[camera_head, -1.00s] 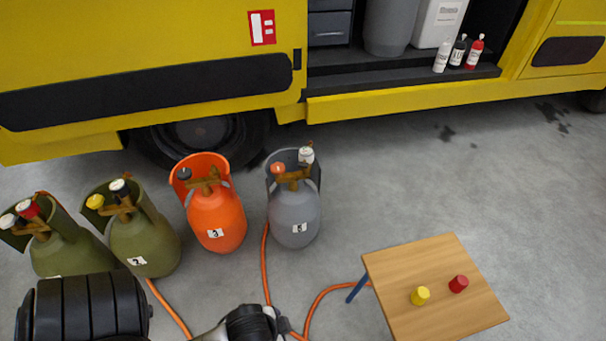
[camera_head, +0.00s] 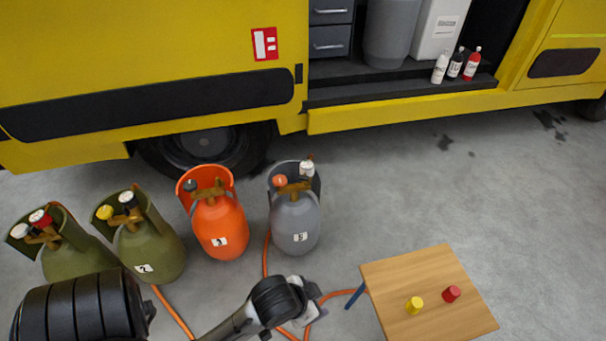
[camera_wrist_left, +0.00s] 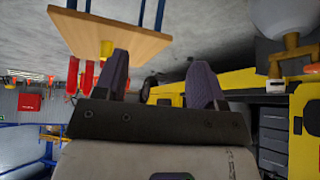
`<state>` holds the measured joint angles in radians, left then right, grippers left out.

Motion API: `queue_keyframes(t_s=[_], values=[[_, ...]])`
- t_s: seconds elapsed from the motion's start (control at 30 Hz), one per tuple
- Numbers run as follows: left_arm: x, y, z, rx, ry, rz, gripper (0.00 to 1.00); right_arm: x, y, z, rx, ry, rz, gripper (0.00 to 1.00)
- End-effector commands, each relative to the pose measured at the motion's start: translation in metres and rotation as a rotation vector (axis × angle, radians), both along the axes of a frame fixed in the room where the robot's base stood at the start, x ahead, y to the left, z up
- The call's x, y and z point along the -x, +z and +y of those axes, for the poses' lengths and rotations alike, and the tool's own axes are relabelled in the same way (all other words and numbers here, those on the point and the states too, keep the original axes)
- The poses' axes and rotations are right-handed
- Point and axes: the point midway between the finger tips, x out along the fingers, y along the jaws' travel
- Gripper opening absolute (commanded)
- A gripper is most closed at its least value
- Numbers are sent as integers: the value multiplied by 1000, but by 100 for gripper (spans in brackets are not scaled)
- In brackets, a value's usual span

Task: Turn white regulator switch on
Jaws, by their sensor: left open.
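The grey cylinder (camera_head: 296,228) stands upright on the floor. On its brass valve sit a white knob (camera_head: 307,168) and an orange knob (camera_head: 280,181). A leftmost olive cylinder (camera_head: 72,255) also carries a white knob (camera_head: 20,231) beside a red one. My left gripper (camera_head: 303,293) is below the grey cylinder in the head view, apart from its valve. In the left wrist view its two fingers (camera_wrist_left: 160,85) are spread with nothing between them. The grey cylinder's valve (camera_wrist_left: 291,60) shows inverted at the upper right there. My right gripper is out of view.
A wooden table (camera_head: 400,270) with a yellow cup (camera_head: 414,305) and a red cup (camera_head: 452,294) stands right of my left gripper. An orange cylinder (camera_head: 219,232) stands left of the grey one. Orange hoses (camera_head: 172,310) cross the floor. A yellow truck (camera_head: 150,50) stands behind.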

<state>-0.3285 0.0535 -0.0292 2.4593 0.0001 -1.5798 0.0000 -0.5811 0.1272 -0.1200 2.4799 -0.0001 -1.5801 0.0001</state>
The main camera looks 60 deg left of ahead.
Motion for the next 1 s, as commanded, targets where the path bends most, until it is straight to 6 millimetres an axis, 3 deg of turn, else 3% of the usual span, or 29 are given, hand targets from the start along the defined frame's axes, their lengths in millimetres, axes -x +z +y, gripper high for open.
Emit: queue_keyframes(t_s=[0.03,0.17,0.37,0.47,0.63,0.73,0.87,1.0], values=[[-18,22,13,5,49,-17,64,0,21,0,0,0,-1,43],[-56,34,53,40,191,-1,64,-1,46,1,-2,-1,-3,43],[-108,15,117,147,402,-53,64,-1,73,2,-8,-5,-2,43],[-126,-13,152,189,505,-137,64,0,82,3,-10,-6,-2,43],[-122,-80,200,174,646,-301,64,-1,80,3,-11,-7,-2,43],[-113,-105,223,116,706,-412,64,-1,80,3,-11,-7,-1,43],[-107,-115,242,12,744,-574,64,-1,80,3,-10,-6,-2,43],[-107,-100,254,-110,753,-749,64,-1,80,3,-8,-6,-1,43]])
